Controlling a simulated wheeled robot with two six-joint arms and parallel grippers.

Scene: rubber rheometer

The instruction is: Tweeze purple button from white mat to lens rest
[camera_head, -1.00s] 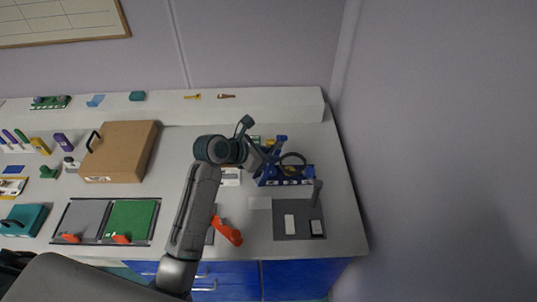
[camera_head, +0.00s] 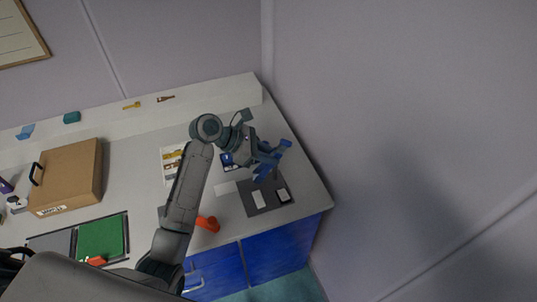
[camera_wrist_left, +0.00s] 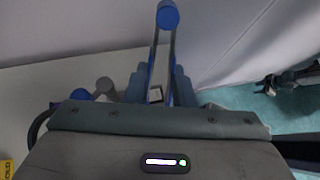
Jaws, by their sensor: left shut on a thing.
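My left gripper (camera_head: 270,160) is above the back edge of a dark grey mat at the bench's right end. In the left wrist view, it is shut on a slim two-legged tool with a round blue end (camera_wrist_left: 168,15), which looks like the tweezers. On the grey mat lie a white rectangle (camera_head: 259,199), which looks like the white mat, and a small dark square with a pale rim (camera_head: 283,195), possibly the lens rest. The square seems to show between the fingers in the left wrist view (camera_wrist_left: 155,95). I cannot make out a purple button. My right gripper is out of view.
The dark grey mat (camera_head: 270,207) lies near the bench's right edge, beyond which is open floor. An orange-red object (camera_head: 208,223) lies at the front edge. A blue stand (camera_head: 228,161) is partly hidden by my arm. A cardboard box (camera_head: 68,178) stands left.

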